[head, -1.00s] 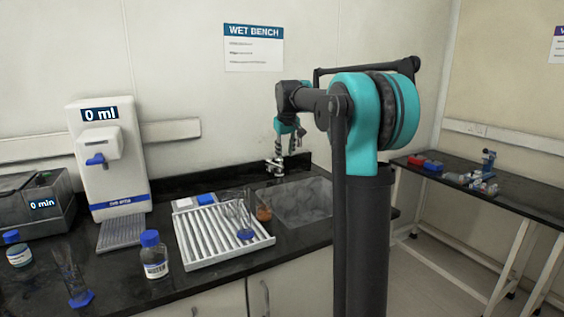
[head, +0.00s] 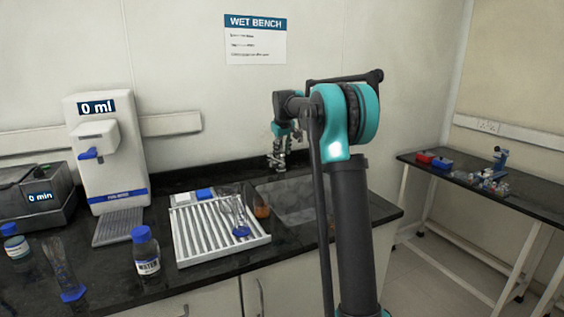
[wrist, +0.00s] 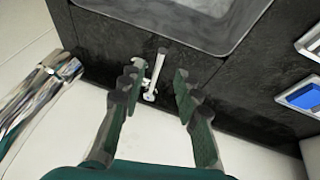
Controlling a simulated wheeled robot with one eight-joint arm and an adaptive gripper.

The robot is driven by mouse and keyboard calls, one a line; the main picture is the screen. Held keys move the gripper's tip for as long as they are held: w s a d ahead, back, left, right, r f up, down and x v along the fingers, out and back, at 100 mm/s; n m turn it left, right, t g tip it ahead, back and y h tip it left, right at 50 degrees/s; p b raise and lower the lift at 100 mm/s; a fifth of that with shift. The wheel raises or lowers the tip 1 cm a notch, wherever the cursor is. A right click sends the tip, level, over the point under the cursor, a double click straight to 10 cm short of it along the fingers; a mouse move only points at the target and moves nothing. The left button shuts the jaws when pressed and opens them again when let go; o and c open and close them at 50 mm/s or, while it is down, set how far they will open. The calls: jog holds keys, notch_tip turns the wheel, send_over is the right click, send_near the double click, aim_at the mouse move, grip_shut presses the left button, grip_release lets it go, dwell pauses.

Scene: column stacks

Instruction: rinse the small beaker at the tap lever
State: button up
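My gripper (head: 279,148) is at the tap by the back wall, over the far edge of the sink. In the wrist view my gripper (wrist: 155,78) is open, with the slim chrome tap lever (wrist: 153,77) showing between its fingers; I cannot tell whether they touch it. A chrome tube (wrist: 40,88) lies to their left. In the head view the tap (head: 276,166) partly merges with the gripper. A small glass beaker with amber contents (head: 262,211) stands at the rack's right edge beside the sink. It is not in the wrist view.
The sink (head: 300,200) lies right of the white drying rack (head: 188,236), which holds clear glassware with a blue base (head: 241,231). A blue-capped bottle (head: 146,254), a dispenser reading 0 ml (head: 104,150) and a blue-based cylinder (head: 72,293) stand left. A side bench (head: 520,193) is right.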

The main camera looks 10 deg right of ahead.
aim_at(282, 162)
jog(key=shift+x, duration=3.2)
grip_shut()
